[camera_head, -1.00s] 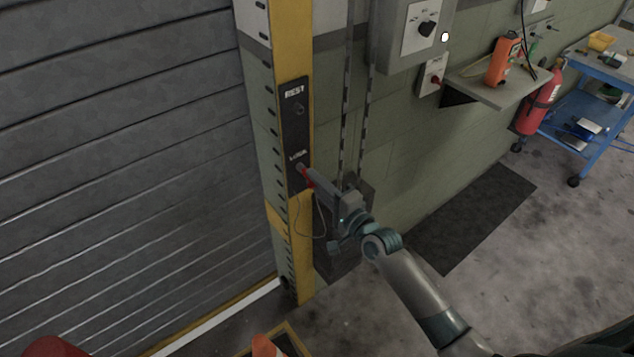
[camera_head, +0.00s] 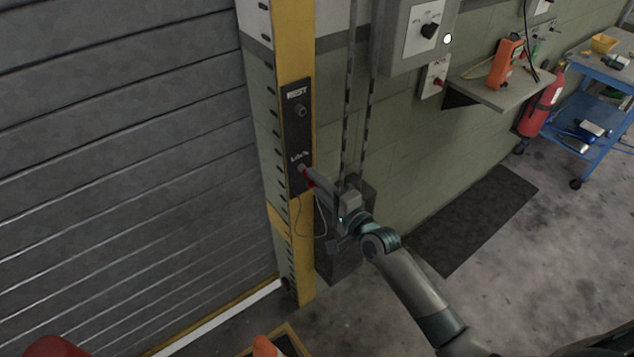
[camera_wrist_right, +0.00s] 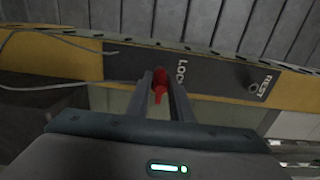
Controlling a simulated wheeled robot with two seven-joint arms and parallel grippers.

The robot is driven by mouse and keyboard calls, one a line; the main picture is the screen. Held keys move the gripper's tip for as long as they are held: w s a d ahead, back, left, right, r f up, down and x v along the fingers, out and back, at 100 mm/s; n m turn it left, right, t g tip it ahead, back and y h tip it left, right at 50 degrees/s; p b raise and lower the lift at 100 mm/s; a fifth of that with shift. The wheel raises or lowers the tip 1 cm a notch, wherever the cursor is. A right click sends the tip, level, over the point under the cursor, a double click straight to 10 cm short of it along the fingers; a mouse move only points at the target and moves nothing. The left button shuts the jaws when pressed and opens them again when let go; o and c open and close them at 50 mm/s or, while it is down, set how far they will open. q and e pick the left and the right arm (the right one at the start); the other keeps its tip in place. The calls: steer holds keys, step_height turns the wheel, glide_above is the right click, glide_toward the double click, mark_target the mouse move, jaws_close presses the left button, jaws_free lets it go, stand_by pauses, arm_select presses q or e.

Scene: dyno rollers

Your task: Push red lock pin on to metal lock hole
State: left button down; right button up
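The red lock pin (camera_wrist_right: 160,88) shows between the two fingers of my right gripper (camera_wrist_right: 167,78) in the right wrist view. The fingers are shut on it. In the head view the red pin (camera_head: 309,181) is at the fingertips, close against the dark plate (camera_head: 297,120) on the yellow post. The lock hole under the LOCK label is at the pin's front end and mostly hidden; I cannot tell how deep the pin sits. The REST hole (camera_head: 301,110) is higher on the same plate and shows empty. My left gripper is in neither view.
A thin cable (camera_head: 322,222) hangs in a loop below the pin. Ridged shutter slats (camera_head: 130,150) lie left of the post (camera_head: 304,255). A grey switch box (camera_head: 395,40) and a shelf (camera_head: 510,85) are on the wall at right.

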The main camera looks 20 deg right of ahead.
steer(key=o, duration=0.3)
steer(key=shift+s, duration=0.1)
